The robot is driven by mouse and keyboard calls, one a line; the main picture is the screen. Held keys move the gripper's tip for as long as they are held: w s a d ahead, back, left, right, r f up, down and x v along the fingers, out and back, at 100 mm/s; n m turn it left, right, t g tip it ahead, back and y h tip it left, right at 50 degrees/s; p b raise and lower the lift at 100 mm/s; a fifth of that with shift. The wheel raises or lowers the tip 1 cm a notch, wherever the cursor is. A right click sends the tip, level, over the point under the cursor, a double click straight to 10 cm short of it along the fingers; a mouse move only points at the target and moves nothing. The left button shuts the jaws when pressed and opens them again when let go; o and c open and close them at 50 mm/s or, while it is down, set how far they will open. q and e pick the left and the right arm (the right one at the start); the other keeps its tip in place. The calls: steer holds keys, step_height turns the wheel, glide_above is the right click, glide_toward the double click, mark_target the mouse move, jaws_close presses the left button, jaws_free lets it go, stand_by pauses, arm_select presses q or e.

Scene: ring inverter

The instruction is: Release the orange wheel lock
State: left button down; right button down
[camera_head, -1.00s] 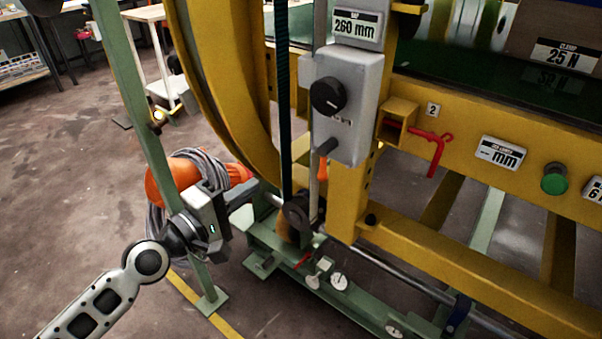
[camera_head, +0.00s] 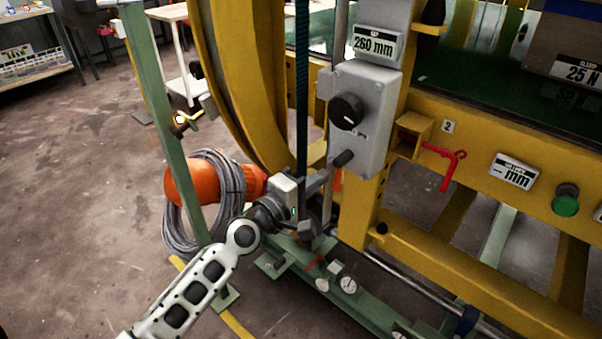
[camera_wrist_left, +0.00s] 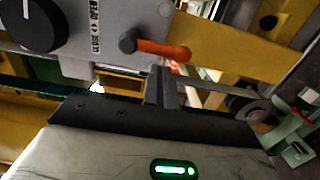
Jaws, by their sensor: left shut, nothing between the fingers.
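In the head view only a small orange part (camera_head: 337,181) shows below the box, partly hidden by my gripper. My left gripper (camera_head: 323,179) is shut and empty just below the box. In the left wrist view its closed fingers (camera_wrist_left: 161,87) point at the lever, with the tips close under it; I cannot tell whether they touch. My right gripper is not in view.
The grey control box (camera_head: 371,115) with a black knob (camera_head: 346,110) hangs on the yellow frame. A red crank (camera_head: 445,167) sticks out to its right. A green post (camera_head: 160,130) and an orange reel with grey cable (camera_head: 207,183) stand left of my gripper. Open floor lies further left.

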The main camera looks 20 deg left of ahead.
arm_select(q)
steer(key=shift+d, duration=0.2)
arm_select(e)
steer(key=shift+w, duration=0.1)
